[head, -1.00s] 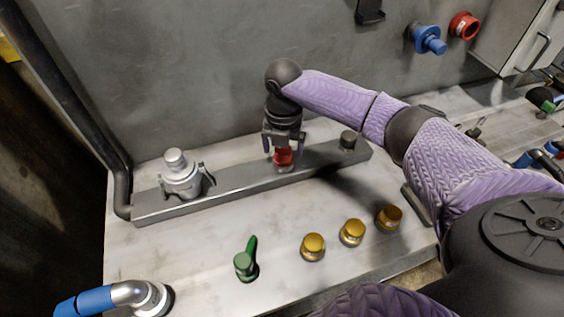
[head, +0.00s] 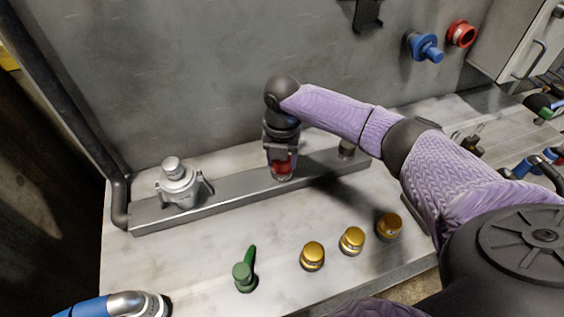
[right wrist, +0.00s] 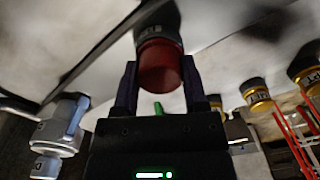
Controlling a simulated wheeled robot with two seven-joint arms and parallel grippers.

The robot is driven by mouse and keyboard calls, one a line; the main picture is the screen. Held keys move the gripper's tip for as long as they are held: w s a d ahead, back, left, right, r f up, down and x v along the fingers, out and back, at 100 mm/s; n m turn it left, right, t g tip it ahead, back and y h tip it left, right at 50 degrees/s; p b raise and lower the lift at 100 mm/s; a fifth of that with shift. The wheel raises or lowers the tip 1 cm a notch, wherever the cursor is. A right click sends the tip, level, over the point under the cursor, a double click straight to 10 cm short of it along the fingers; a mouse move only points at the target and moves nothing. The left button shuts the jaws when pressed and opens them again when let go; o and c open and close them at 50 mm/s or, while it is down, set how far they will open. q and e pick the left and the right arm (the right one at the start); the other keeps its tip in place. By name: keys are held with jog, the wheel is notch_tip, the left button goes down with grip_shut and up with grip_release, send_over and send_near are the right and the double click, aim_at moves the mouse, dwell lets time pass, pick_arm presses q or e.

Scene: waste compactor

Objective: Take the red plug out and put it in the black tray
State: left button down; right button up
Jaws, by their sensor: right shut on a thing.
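The red plug (head: 282,163) stands in the grey metal rail (head: 233,193) on the bench. My right gripper (head: 282,159) comes down on it from above and is shut on it. In the right wrist view the red plug (right wrist: 160,66) sits between the two fingers of my right gripper (right wrist: 160,82), with a dark part beyond it. I cannot tell whether the plug has left its seat. My left gripper is not in view. I do not see a black tray for certain.
A silver fitting (head: 177,183) stands on the rail's left. In front are a green valve handle (head: 244,273) and several yellow caps (head: 312,255). A blue socket (head: 424,46) and a red socket (head: 461,34) are on the back wall. A blue-handled part (head: 95,306) is front left.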

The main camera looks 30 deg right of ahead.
grip_shut()
jog(key=n, duration=1)
jog(key=o, duration=1.2)
grip_release()
jog(key=shift+c, duration=0.3)
jog(key=m+p, duration=0.3)
jog(key=shift+r+m+p, duration=0.35)
jog(key=shift+m, duration=0.05)
jog(key=shift+f+m, duration=0.2)
jog(key=shift+m, duration=0.4)
jog(key=m+p, duration=0.2)
jog(key=m, duration=0.1)
jog(key=shift+r, duration=0.15)
jog(key=shift+m+p, duration=0.3)
jog(key=shift+m, duration=0.6)
jog(key=m+p, duration=0.1)
jog(key=m, duration=0.2)
jog(key=shift+p, duration=0.3)
jog(key=shift+m, duration=1.1)
jog(key=m+p, duration=0.1)
jog(key=m, duration=0.2)
jog(key=shift+m+p, duration=0.35)
jog(key=shift+m, duration=0.05)
jog(key=shift+f+m, duration=0.2)
jog(key=shift+m, duration=0.5)
jog(key=shift+f, duration=0.1)
